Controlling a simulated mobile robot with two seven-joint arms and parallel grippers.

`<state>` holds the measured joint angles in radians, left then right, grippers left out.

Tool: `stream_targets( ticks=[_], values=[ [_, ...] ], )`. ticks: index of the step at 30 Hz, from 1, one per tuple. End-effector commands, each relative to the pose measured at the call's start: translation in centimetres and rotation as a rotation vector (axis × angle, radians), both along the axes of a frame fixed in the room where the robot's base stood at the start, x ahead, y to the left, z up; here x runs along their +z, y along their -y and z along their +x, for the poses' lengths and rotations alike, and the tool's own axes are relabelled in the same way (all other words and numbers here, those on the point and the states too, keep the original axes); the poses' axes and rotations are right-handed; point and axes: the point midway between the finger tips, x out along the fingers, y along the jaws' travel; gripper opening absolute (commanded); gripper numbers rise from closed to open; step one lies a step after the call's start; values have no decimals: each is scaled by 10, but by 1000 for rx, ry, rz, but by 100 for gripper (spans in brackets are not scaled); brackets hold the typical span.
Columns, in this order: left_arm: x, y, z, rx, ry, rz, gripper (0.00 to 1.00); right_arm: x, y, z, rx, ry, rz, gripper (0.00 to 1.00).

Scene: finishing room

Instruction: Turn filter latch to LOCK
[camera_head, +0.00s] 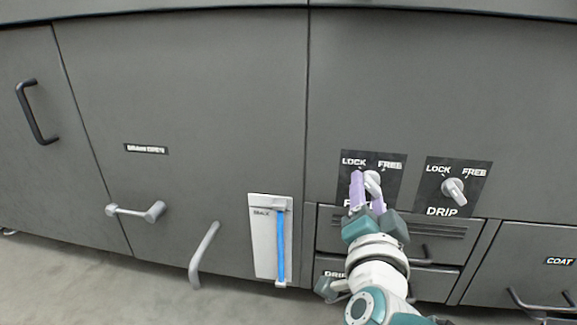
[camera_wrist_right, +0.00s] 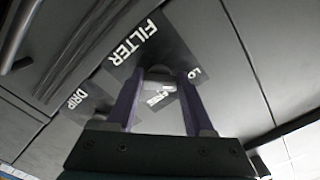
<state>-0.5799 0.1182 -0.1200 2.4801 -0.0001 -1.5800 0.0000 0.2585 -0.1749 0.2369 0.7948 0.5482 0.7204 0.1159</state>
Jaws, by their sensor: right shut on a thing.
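The filter latch (camera_head: 373,180) is a small pale knob on a dark plate marked LOCK at upper left and FREE at upper right. My right gripper (camera_head: 367,183) reaches up to it from below, its two purple fingers on either side of the knob. In the right wrist view the fingers (camera_wrist_right: 158,100) close around the pale latch (camera_wrist_right: 160,74), beside the FILTER lettering. The fingers partly cover the latch and its label, so I cannot tell exactly which mark it points to. My left gripper is not in view.
A matching DRIP latch (camera_head: 454,190) sits close to the right on its own plate (camera_head: 474,183). Drawers with dark handles lie below. Further left are a white gauge with a blue strip (camera_head: 281,245), a grey lever (camera_head: 204,254) and a horizontal handle (camera_head: 135,211).

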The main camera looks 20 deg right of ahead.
Motion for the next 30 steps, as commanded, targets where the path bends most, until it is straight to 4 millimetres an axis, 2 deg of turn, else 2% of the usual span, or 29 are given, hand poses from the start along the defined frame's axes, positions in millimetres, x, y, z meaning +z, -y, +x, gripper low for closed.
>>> stream_targets(
  ticks=[15, 16, 23, 30],
  values=[
    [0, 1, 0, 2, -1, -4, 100, 1, 0, 0, -1, -7, -18, 0],
    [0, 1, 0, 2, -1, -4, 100, 1, 0, 0, 0, -6, -18, 56],
    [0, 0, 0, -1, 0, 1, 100, 1, 0, 0, 0, -6, -16, 82],
    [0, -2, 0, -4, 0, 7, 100, 0, 0, 0, 0, -7, -14, 82]
  ],
)
